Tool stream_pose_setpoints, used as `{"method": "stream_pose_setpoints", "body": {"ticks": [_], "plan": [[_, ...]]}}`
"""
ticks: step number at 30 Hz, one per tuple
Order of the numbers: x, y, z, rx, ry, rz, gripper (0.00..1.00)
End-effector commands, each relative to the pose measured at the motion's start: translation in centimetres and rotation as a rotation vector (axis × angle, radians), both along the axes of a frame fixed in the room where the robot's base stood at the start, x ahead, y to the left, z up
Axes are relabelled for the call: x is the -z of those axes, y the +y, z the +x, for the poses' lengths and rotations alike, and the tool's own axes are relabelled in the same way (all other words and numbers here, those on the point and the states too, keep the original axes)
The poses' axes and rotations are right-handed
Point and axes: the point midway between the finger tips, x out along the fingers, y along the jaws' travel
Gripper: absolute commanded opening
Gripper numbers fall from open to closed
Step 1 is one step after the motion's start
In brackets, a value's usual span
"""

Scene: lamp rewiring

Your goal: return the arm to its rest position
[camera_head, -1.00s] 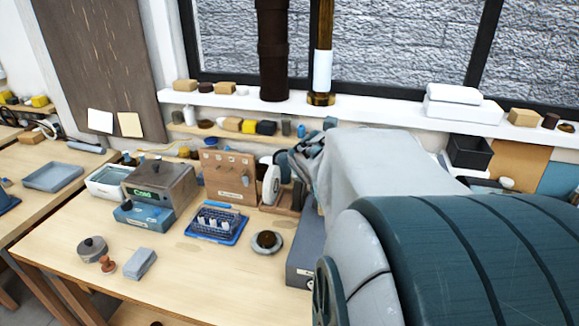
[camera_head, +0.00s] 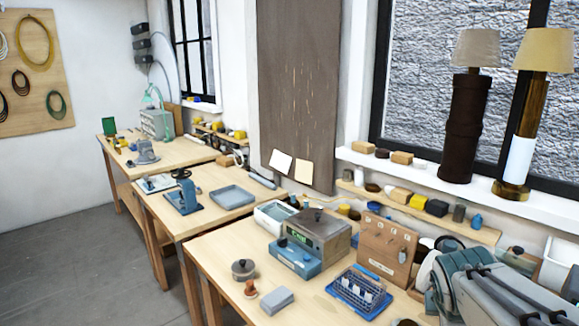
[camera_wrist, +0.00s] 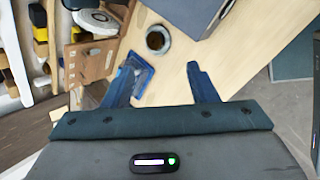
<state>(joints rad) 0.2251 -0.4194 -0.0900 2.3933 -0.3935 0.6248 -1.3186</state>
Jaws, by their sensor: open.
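My gripper (camera_wrist: 161,70) shows in the wrist view with its two blue fingers spread apart. Nothing is between the fingers. Beyond them lie the light wooden bench top (camera_wrist: 205,45), a round dish with a dark centre (camera_wrist: 157,40) and a blue rack (camera_wrist: 141,75) partly behind the left finger. In the head view part of my arm fills the lower right corner, over the right end of the near bench (camera_head: 225,262). I cannot make out the fingertips there.
The near bench holds a box with a green display (camera_head: 317,238), a blue rack (camera_head: 358,292), a wooden board (camera_head: 388,245), a lidded pot (camera_head: 243,269) and a grey block (camera_head: 277,300). Two lamps (camera_head: 467,125) (camera_head: 520,150) stand on the sill. Floor (camera_head: 60,270) is clear at left.

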Motion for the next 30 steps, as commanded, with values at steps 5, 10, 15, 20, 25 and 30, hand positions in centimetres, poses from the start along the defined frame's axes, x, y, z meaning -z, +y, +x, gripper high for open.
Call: {"method": "stream_pose_setpoints", "body": {"ticks": [5,10,15,20,25,30], "plan": [[1.6,4.3,-1.3,0.269,-0.078,0.246,0.53],[3.0,8.1,-2.9,0.541,-0.114,0.467,0.53],[4.2,11.5,-4.7,0.812,-0.118,0.654,0.53],[4.9,13.7,-6.0,0.996,-0.109,0.761,0.53],[5.1,14.6,-6.6,1.084,-0.1,0.804,0.53],[5.1,14.6,-6.7,1.094,-0.101,0.808,0.53]]}}
